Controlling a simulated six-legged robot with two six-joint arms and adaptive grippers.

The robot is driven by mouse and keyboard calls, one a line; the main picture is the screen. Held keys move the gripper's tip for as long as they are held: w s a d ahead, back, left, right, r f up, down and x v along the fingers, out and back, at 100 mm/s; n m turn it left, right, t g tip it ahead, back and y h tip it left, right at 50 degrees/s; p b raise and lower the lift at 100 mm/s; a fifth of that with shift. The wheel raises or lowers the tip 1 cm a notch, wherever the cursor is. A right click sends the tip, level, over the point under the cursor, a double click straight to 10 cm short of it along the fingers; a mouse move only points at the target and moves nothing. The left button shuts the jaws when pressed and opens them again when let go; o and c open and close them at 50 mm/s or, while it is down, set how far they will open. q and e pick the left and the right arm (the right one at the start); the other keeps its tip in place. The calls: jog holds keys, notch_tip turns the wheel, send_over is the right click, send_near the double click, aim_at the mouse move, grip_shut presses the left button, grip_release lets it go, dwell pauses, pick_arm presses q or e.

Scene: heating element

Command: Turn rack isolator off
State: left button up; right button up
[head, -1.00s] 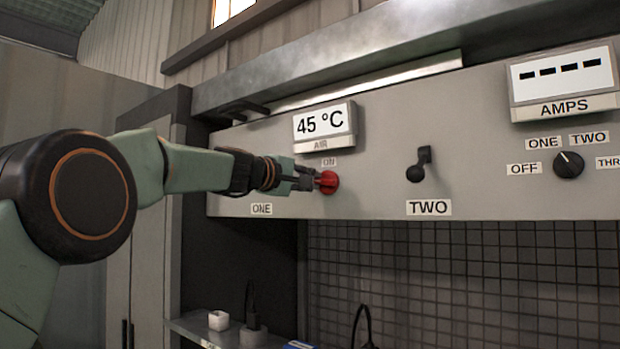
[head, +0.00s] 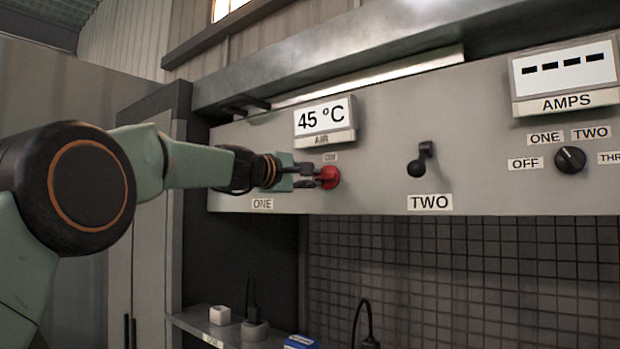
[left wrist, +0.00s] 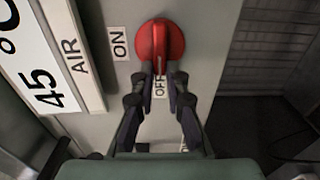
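The rack isolator is a round red rotary knob (head: 329,177) on the grey panel, beside my left gripper (head: 318,177). In the left wrist view the red knob (left wrist: 160,42) has a raised ridge lying in line with the OFF label (left wrist: 159,86). The ON label (left wrist: 118,43) is to its left there, and above the knob in the head view. My left gripper (left wrist: 161,76) is open, its two fingertips spread at the knob's near edge with the OFF label visible between them. Whether the tips touch the knob is unclear. My right gripper is not in view.
A 45 °C AIR display (head: 325,121) sits just above the knob. To the right are a black TWO switch (head: 418,166), an AMPS display (head: 565,76) and a black selector (head: 570,160). A shelf (head: 190,322) with small items is below.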

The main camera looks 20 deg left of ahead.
pick_arm(q)
jog(key=o, duration=0.4)
jog(key=shift+o, duration=0.2)
jog(key=v, duration=1.2)
dwell(0.4)
